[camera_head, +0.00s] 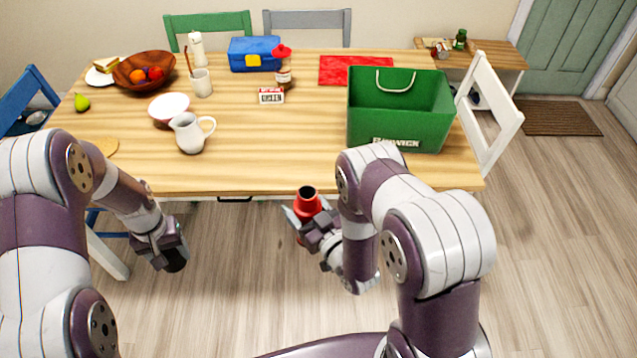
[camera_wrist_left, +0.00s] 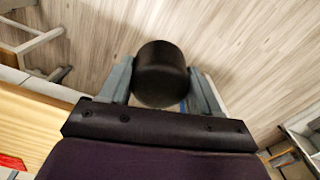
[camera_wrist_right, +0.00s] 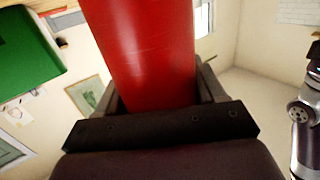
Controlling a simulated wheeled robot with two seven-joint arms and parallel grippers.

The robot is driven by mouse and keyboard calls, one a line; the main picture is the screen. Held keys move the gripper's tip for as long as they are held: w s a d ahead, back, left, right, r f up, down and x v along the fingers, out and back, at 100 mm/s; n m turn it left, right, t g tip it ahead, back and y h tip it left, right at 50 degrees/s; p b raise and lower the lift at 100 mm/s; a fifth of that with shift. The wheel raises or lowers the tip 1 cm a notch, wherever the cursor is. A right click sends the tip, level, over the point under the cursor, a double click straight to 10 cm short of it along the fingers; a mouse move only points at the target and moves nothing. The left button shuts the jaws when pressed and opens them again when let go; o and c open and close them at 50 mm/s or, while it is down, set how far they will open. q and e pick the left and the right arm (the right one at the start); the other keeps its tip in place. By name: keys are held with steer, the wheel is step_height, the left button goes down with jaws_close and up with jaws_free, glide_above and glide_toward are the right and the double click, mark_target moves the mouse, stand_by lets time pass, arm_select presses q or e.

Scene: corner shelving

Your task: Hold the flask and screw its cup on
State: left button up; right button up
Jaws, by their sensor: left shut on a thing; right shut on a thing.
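The red flask (camera_head: 308,205) is upright in front of the table's near edge, its dark open mouth facing up. My right gripper (camera_head: 307,217) is shut on its body. In the right wrist view the red flask body (camera_wrist_right: 142,50) fills the space between the fingers. The cup (camera_head: 175,262) is black and is held lower left of the flask, well apart from it. My left gripper (camera_head: 170,248) is shut on the cup. In the left wrist view the black cup (camera_wrist_left: 160,75) sits between the two grey fingers.
The wooden table (camera_head: 260,165) stands behind both grippers. On it are a white jug (camera_head: 190,135), a fruit bowl (camera_head: 140,72), a green crate (camera_head: 370,125) and a blue lunch box (camera_head: 250,55). Floor between my grippers is clear. A white chair (camera_head: 492,110) stands at right.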

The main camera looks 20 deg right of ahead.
mark_target(308, 217)
steer(key=s+a+f+n+g+y, duration=0.2)
steer(key=s+a+n+g+y, duration=0.1)
steer(key=a+y, duration=0.3)
steer(key=a+n, duration=0.1)
steer(key=a, duration=0.1)
steer(key=shift+a+f+n, duration=0.25)
steer(key=shift+a+n, duration=0.05)
steer(key=shift+s, duration=0.1)
arm_select(q)
steer(key=s+d+r+m, duration=0.1)
steer(key=d+r+m, duration=0.1)
steer(key=d+r, duration=0.3)
steer(key=s+d+r+m, duration=0.1)
steer(key=d+r, duration=0.4)
steer(key=d, duration=0.6)
steer(key=s+d+r+m, duration=0.1)
steer(key=d+r+m, duration=0.1)
steer(key=d+r, duration=0.3)
steer(key=d, duration=0.3)
steer(key=shift+m, duration=0.4)
steer(key=shift+s+d+f, duration=0.1)
steer(key=shift+f, duration=2)
steer(key=shift+f, duration=0.85)
